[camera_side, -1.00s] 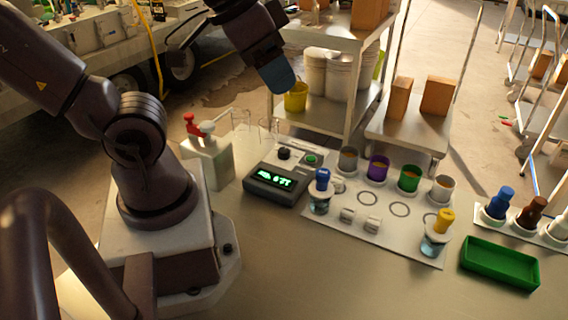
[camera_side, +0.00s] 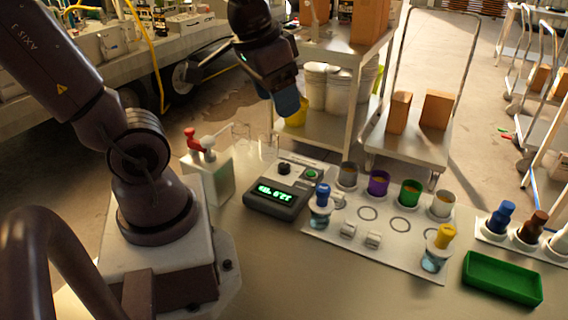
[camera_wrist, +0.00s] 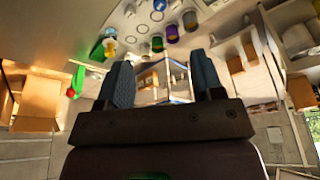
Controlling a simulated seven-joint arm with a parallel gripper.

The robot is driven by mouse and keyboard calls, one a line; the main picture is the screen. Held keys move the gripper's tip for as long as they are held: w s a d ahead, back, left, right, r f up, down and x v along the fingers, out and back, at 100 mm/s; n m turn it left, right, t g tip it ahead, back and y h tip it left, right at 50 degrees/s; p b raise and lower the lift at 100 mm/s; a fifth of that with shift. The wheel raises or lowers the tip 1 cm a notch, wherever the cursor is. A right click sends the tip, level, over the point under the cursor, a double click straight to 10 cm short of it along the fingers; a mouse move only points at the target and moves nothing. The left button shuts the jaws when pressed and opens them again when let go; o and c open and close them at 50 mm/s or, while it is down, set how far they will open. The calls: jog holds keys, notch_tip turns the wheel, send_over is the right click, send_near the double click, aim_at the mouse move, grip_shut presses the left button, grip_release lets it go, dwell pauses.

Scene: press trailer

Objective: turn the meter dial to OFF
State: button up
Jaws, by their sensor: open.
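The meter (camera_side: 277,198) is a dark grey box with a lit green display, on the bench in the side view. A black round dial (camera_side: 284,168) sits on the pale panel behind it, beside a green button (camera_side: 311,174). The dial's pointer setting is too small to read. My gripper (camera_side: 288,104) hangs in the air above and behind the meter, apart from it. In the wrist view my gripper (camera_wrist: 163,85) shows two blue-grey fingers spread wide with nothing between them. The meter cannot be made out in the wrist view.
A white mat (camera_side: 380,252) right of the meter holds a blue-capped jar (camera_side: 320,208), a yellow-capped jar (camera_side: 438,248) and several coloured cups. A green tray (camera_side: 502,278) lies at right. The front bench is clear.

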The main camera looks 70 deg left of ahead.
jog(key=w+a+f+n+g, duration=0.1)
jog(key=w+a+f+g, duration=0.2)
jog(key=a+f, duration=0.4)
jog(key=m, duration=0.6)
send_near(284, 165)
jog(key=shift+g+h, duration=0.3)
jog(key=shift+h, duration=0.1)
jog(key=f, duration=0.9)
jog(key=shift+w+a+f, duration=0.2)
jog(key=shift+w+a, duration=0.05)
jog(key=shift+a, duration=0.15)
jog(key=c, duration=0.9)
